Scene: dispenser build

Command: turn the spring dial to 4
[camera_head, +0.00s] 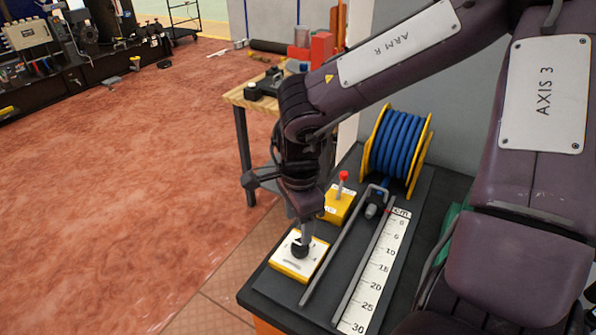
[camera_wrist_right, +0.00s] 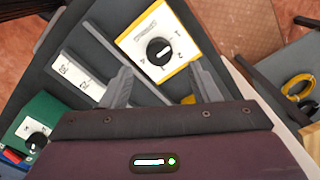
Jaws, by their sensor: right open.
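The dial is a yellow box with a white face (camera_head: 286,264) and a round black knob (camera_head: 299,251), at the front left of the dark bench. In the right wrist view the white face (camera_wrist_right: 141,40) and the knob (camera_wrist_right: 159,52) with a white pointer mark show clearly. My right gripper (camera_head: 304,232) points down over the knob. In the right wrist view its two fingers (camera_wrist_right: 160,72) are apart with nothing held between them; contact with the knob cannot be told. My left gripper is not in view.
A second yellow box with a red-topped lever (camera_head: 343,178) stands just behind the dial. A blue hose reel (camera_head: 398,145), a metal rail and a centimetre scale (camera_head: 375,272) lie to the right. A green box (camera_wrist_right: 38,118) with a black knob shows in the wrist view.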

